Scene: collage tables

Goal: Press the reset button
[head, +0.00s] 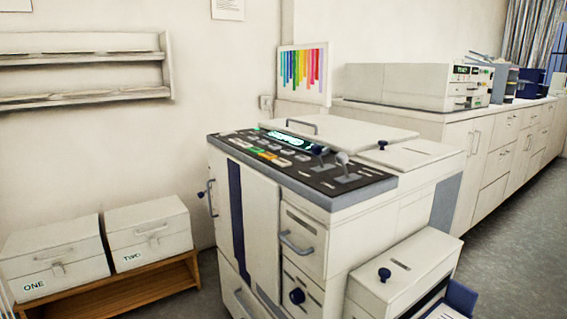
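A dark control panel (322,183) lies on the top front of a white machine (262,215) in the head view. It carries several small buttons in rows, mostly white or grey, with a few green and orange ones (266,155) near the middle left. A lit display (290,140) with green characters sits along the panel's back edge. Small levers with round knobs (342,159) stand on its right part. Button labels are too small to read, so I cannot tell which one is the reset button. My gripper is not in view.
Boxes marked ONE (55,262) and TWO (148,232) stand on a low wooden bench (165,281) at left. A lower white unit (405,268) stands at front right. A long cabinet (500,145) lines the back right. Grey floor is open at far right.

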